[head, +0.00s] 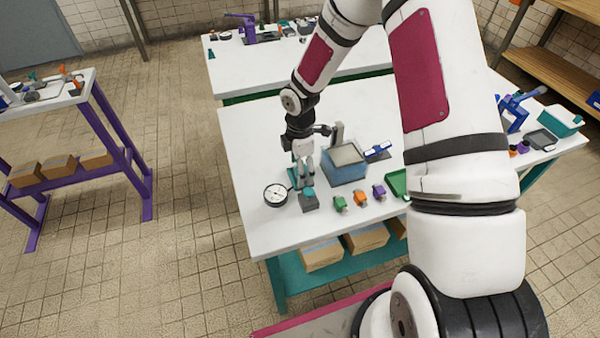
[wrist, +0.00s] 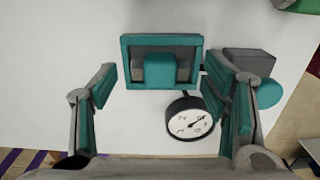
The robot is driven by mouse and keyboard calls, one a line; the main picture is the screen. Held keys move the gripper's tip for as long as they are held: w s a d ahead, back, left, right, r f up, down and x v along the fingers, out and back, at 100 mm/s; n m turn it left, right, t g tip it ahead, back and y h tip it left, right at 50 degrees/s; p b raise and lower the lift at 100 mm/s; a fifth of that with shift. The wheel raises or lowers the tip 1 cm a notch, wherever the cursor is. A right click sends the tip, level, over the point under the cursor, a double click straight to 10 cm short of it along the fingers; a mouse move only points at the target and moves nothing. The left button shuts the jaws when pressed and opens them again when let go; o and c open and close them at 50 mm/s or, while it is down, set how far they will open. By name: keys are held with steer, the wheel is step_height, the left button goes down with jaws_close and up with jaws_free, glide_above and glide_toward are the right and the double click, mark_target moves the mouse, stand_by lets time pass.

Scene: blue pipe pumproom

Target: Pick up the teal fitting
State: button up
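A teal piece (wrist: 160,69) with a squared teal frame and grey parts lies on the white table, ahead of and between my fingertips in the wrist view. In the head view only a teal edge (head: 292,178) shows beside my gripper (head: 303,176). A grey block with a rounded teal part (head: 309,199) stands just in front; it is partly behind the right finger in the wrist view (wrist: 268,92). I cannot tell for certain which is the teal fitting. My gripper (wrist: 165,100) is open and empty, pointing down, its teal-padded fingers wide apart. Contact is not visible.
A round gauge (head: 276,195) lies close to the left of my gripper. A blue-grey bin (head: 344,164) stands close to the right. Green (head: 340,204), orange (head: 361,198) and purple (head: 379,192) fittings line the front. The table's left side is clear.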

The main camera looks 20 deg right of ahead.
steer(key=c, duration=1.3)
steer(key=shift+o, duration=0.2)
steer(key=shift+r, duration=0.1)
